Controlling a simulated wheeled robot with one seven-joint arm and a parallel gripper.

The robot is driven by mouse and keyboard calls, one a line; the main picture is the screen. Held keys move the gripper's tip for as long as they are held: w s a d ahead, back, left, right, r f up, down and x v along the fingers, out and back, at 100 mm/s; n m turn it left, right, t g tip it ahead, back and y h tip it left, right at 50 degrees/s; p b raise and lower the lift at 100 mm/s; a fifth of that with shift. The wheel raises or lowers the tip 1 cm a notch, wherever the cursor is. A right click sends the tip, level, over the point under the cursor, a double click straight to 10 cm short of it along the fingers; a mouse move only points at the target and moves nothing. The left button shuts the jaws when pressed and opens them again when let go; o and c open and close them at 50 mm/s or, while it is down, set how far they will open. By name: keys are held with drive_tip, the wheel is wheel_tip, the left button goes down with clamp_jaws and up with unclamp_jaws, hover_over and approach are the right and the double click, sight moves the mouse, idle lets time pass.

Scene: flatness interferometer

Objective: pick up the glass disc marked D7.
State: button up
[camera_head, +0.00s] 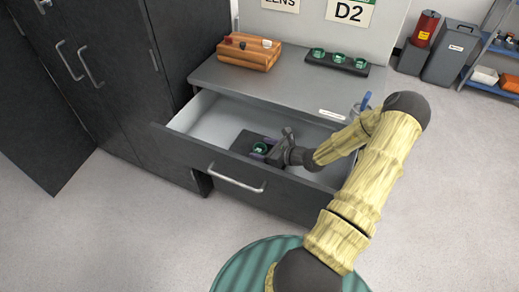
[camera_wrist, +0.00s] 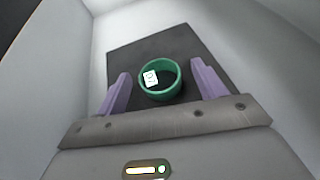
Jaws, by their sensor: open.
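A round green-rimmed piece (camera_wrist: 160,93) with a small white label lies on a dark square pad (camera_wrist: 132,55) inside the open drawer (camera_head: 192,119). The label's writing is too small to read, so I cannot tell whether it is D7. It also shows in the head view (camera_head: 260,147). My gripper (camera_wrist: 160,72) is open, its two purple fingers on either side of the green piece, with a gap on each side. I see no finger touching it. In the head view my gripper (camera_head: 266,146) reaches down into the drawer from the right.
On the countertop (camera_head: 285,87) stand a wooden block (camera_head: 250,55) with small pieces and a black tray (camera_head: 345,66) with several green pieces. A cup (camera_head: 356,112) with a blue item stands at the right edge. The drawer walls surround my gripper.

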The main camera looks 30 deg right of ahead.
sight(264, 149)
drive_tip(key=shift+w, duration=0.1)
drive_tip(key=c, duration=0.6)
drive_tip(key=shift+a, duration=0.15)
drive_tip(key=c, duration=0.5)
drive_tip(key=shift+d, duration=0.2)
drive_tip(key=shift+s+d+r, duration=0.1)
drive_tip(key=shift+s+r, duration=0.1)
drive_tip(key=shift+r, duration=0.15)
wheel_tip(264, 149, up, 9)
drive_tip(key=shift+r+p, duration=0.2)
drive_tip(key=shift+p, duration=0.2)
